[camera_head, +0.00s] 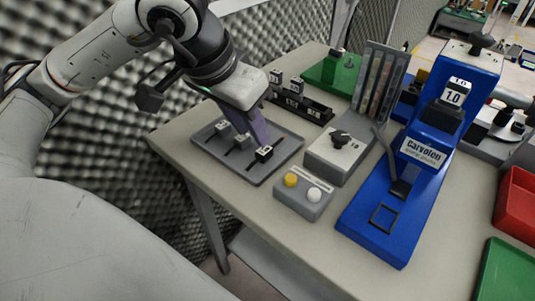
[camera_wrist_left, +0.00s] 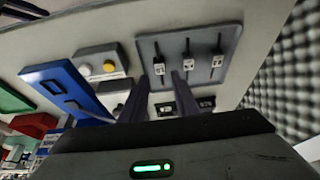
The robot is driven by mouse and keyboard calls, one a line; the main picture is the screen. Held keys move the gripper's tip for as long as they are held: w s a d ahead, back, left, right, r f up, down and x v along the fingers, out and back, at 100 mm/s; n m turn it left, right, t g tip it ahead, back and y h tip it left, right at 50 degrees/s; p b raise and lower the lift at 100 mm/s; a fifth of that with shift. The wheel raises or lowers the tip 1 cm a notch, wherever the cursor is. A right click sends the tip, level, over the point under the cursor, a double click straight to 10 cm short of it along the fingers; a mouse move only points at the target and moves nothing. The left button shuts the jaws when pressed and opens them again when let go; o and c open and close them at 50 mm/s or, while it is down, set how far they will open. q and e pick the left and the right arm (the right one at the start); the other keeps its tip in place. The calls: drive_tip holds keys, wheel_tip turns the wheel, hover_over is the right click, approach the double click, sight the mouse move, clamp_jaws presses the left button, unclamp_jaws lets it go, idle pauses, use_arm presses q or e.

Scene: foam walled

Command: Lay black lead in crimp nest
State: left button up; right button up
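My left gripper (camera_head: 256,130) reaches down over a grey plate (camera_head: 215,160); in the wrist view its two dark fingers (camera_wrist_left: 162,85) stand apart, with nothing seen between the tips. The plate carries three small blocks with white marked faces on thin dark lines. The front one is a black block (camera_head: 264,153), close to the fingertips; it looks darkest. I cannot tell for sure that it is the black lead. A blue press (camera_head: 365,228) labelled Carvolen stands to the right, with a small dark block (camera_head: 401,188), possibly the crimp nest.
A grey box with a black knob (camera_head: 341,139) and a box with yellow and white buttons (camera_head: 305,197) stand between plate and press. Behind are a black rack (camera_head: 302,107) and a green block (camera_head: 330,72). A red bin (camera_head: 515,205) and green tray (camera_head: 505,275) sit right.

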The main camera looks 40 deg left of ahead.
sight(262, 151)
use_arm(q)
drive_tip(key=x, duration=0.7)
drive_tip(key=shift+s+f, duration=0.1)
drive_tip(key=shift+f, duration=0.1)
clamp_jaws()
